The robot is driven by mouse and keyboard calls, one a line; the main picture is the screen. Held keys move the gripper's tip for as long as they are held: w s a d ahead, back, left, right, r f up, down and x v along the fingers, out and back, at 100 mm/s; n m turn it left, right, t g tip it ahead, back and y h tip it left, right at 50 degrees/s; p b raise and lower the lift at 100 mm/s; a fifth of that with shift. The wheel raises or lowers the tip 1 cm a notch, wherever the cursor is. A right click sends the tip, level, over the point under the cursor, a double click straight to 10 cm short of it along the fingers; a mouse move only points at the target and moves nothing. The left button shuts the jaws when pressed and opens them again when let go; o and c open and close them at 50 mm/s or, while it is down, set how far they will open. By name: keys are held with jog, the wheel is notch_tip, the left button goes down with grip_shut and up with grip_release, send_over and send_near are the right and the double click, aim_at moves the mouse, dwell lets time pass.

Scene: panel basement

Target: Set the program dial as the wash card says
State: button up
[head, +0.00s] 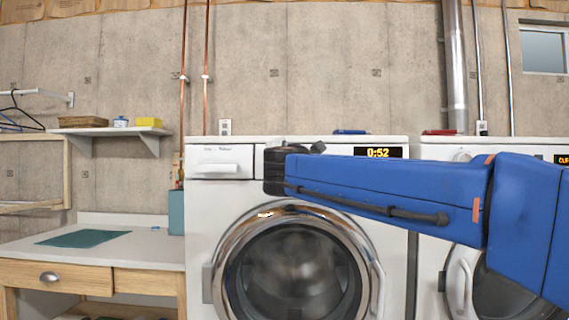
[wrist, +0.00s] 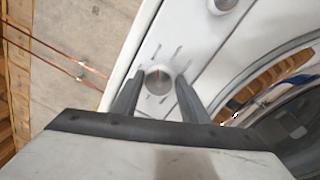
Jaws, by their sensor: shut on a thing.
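The program dial (wrist: 159,84) is a round pale knob on the white washer panel, with short grey marks around it. In the head view my gripper (head: 275,170) is at the left washer's (head: 205,230) control panel and hides the dial. That washer's display (head: 378,152) reads 0:52. I cannot make out a wash card.
A second white machine (head: 432,152) stands at the right, partly behind my arm. A workbench (head: 160,251) with a green mat (head: 83,239) is at the left. A wall shelf (head: 105,131) holds a basket and small items. Copper pipes (head: 206,90) run down the wall.

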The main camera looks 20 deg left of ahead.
jog(key=m+h, duration=0.1)
jog(key=m, duration=0.7)
jog(key=m+h, duration=0.1)
jog(key=m, duration=0.8)
jog(key=a+m, duration=0.1)
jog(key=m, duration=0.7)
jog(key=shift+s+f+m+h, duration=0.1)
jog(key=shift+f+m+h, duration=0.1)
jog(key=shift+m+h, duration=0.15)
jog(key=o, duration=1.1)
jog(key=shift+c, duration=0.2)
jog(key=shift+d, duration=0.1)
jog(key=s+d, duration=0.3)
jog(key=s, duration=1.4)
jog(key=shift+d, duration=0.2)
